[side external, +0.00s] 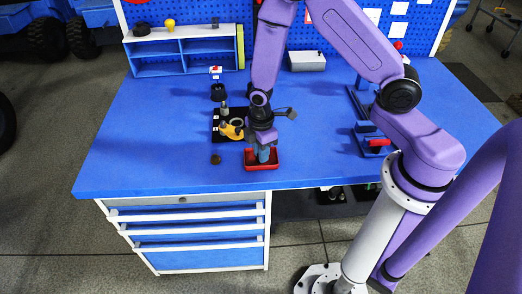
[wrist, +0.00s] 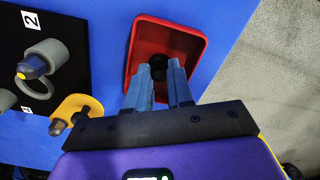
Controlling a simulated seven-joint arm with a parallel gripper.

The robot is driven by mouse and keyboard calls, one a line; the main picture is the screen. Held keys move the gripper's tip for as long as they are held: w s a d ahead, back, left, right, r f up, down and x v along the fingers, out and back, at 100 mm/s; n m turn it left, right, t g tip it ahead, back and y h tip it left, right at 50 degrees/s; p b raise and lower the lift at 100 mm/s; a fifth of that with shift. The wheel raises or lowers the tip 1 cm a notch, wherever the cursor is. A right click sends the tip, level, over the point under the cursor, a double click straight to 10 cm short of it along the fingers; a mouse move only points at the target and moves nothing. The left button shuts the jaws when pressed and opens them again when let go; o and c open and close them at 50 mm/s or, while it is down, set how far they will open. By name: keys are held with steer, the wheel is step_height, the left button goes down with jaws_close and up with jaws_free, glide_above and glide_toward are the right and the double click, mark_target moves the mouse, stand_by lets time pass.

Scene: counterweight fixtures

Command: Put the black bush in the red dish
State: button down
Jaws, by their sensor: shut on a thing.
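The red dish (side external: 275,163) lies near the front edge of the blue table, and it fills the top middle of the wrist view (wrist: 190,32). My gripper (side external: 263,156) points down over the dish. In the wrist view its fingers (wrist: 166,80) are shut on the black bush (wrist: 158,60), a dark round piece mostly hidden by the fingertips. The bush is over or inside the dish; I cannot tell whether it touches the bottom.
A black fixture plate (side external: 217,132) with grey posts, rings and a yellow part (side external: 232,131) stands left of the dish. A small dark round piece (side external: 216,159) lies left of the dish. A blue rack (side external: 375,141) stands to the right, a shelf (side external: 184,52) behind.

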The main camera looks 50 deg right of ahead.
steer(key=shift+f, duration=0.15)
steer(key=c, duration=1.3)
jaws_free()
step_height(320, 180, up, 12)
steer(key=shift+r, duration=0.25)
steer(key=shift+m, duration=0.8)
steer(key=s+r, duration=0.3)
steer(key=s, duration=0.4)
steer(key=s+r, duration=0.4)
steer(key=s, duration=0.4)
steer(key=s+d+r, duration=0.1)
steer(key=s+r, duration=0.2)
steer(key=s, duration=0.4)
steer(key=shift+s+r, duration=0.3)
